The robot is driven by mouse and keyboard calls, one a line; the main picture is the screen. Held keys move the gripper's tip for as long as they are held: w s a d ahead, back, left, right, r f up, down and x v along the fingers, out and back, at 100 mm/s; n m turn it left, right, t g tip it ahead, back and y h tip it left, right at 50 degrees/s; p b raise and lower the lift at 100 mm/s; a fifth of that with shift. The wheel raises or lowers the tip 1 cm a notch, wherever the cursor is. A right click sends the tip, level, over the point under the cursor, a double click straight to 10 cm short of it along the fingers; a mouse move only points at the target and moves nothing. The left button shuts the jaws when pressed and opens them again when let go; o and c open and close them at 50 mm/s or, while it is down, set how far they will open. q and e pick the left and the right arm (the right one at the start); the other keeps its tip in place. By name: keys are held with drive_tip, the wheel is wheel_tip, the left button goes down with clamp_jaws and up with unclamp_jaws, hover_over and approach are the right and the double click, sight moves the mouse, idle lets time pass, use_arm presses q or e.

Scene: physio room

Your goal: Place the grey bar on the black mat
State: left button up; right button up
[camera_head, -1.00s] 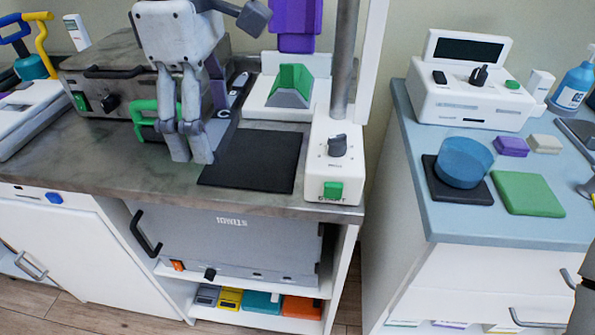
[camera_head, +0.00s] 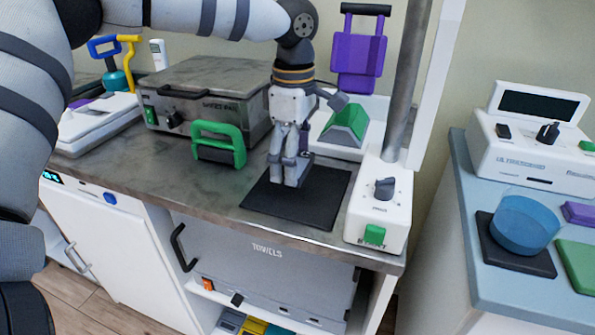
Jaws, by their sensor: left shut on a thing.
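The black mat (camera_head: 325,205) lies on the dark grey counter, left of the white control box. My left gripper (camera_head: 289,179) points down over the mat's left part, its fingertips at or just above the surface. It is shut on the grey bar (camera_head: 304,160), which shows as a narrow grey piece beside and behind the fingers. The fingers hide most of the bar, so I cannot tell whether it touches the mat. My right gripper is out of view.
A green-handled block (camera_head: 219,145) stands left of the mat, before a metal heater box (camera_head: 205,90). A white holder with a green wedge (camera_head: 346,122) is behind. The control box (camera_head: 379,212) and a grey post (camera_head: 408,90) stand to the right. The mat's right side is clear.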

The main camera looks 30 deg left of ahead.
use_arm(q)
drive_tip(key=shift+f, duration=1.55)
drive_tip(key=shift+f, duration=0.2)
drive_tip(key=o, duration=1.1)
drive_tip(key=shift+o, duration=0.2)
wheel_tip(320, 180, up, 12)
drive_tip(key=shift+r, duration=0.2)
